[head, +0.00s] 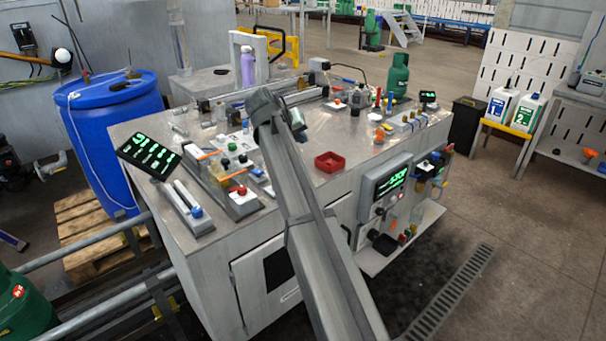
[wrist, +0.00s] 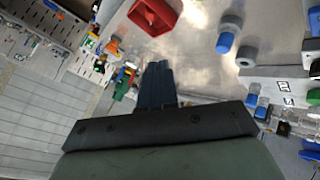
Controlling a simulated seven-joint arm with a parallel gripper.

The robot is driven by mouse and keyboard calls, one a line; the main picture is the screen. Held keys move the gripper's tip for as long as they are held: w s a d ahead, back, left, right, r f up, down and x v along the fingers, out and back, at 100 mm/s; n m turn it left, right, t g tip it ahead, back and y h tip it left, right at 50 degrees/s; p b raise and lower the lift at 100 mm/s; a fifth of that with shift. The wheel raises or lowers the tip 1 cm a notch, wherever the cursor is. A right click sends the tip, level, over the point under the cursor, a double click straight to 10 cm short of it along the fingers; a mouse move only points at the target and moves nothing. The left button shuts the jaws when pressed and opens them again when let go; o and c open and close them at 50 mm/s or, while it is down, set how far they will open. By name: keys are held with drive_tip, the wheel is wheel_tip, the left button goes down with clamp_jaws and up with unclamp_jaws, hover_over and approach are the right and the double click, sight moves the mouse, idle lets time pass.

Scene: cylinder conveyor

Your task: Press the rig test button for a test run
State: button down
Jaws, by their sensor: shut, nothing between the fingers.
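I cannot tell for sure which control is the rig test button. In the head view a red button (head: 239,190) sits on a grey box at the bench's left, and a blue button (head: 196,211) is on a slim unit near the front edge. A control panel (head: 386,182) with a green-lit display is on the bench front, with small knobs below it. My gripper (wrist: 158,70) shows in the wrist view, its dark fingers together and empty, near a red tray. My arm crosses the bench in the head view and hides part of it.
The red tray (head: 329,162) lies on the bench top (head: 300,185). A green gas bottle (head: 397,75) and a purple bottle (head: 247,68) stand farther back. A blue barrel (head: 108,135) stands left. A shelf (head: 400,240) juts out below the panel.

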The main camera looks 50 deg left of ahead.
drive_tip(key=shift+f, duration=0.15)
drive_tip(key=shift+f, duration=4.35)
drive_tip(key=shift+f, duration=0.4)
